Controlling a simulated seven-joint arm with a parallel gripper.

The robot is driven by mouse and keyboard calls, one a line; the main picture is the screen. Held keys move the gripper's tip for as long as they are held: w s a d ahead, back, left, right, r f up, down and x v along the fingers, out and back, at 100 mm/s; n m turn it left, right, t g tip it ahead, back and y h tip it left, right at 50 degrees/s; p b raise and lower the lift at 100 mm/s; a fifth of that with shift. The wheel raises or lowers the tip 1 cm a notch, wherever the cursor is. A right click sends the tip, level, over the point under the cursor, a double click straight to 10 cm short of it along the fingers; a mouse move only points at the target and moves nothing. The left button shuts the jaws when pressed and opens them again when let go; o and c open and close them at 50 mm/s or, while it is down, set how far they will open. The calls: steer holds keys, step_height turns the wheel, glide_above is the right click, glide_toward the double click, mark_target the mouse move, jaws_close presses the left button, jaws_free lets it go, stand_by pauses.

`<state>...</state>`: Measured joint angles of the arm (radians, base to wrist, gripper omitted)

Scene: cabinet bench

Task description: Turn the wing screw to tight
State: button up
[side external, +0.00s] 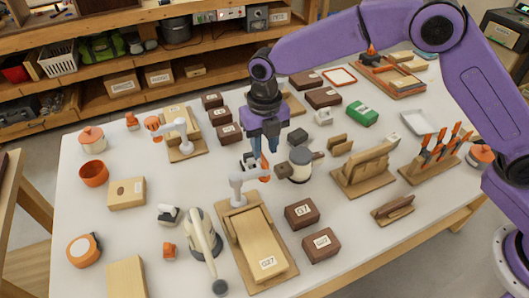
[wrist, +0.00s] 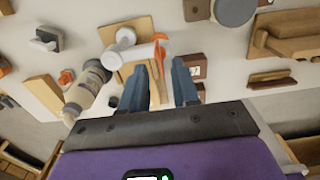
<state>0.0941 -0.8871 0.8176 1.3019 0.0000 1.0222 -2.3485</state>
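An orange wing screw (side external: 265,168) sits at the end of a white clamp arm (side external: 245,176). The white post stands on a wooden base (side external: 228,212) that also carries a pale labelled block (side external: 262,245). My gripper (side external: 264,152) points down over the wing screw. In the wrist view the orange wing (wrist: 162,52) shows beyond and between the fingertips of my gripper (wrist: 161,66), next to the white arm (wrist: 137,54). The fingers are apart, with a visible gap around the wing. I cannot tell whether either finger touches it. The screw's thread is hidden.
A grey-topped cylinder (side external: 300,164) stands close to the right of my gripper. Dark brown blocks (side external: 301,212) lie to the right of the clamp base. A similar white clamp with an orange knob (side external: 153,124) stands at the back left. The table is crowded.

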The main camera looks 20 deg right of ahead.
mark_target(264, 162)
steer(key=shift+f, duration=1.5)
jaws_close()
steer(key=shift+m, duration=0.3)
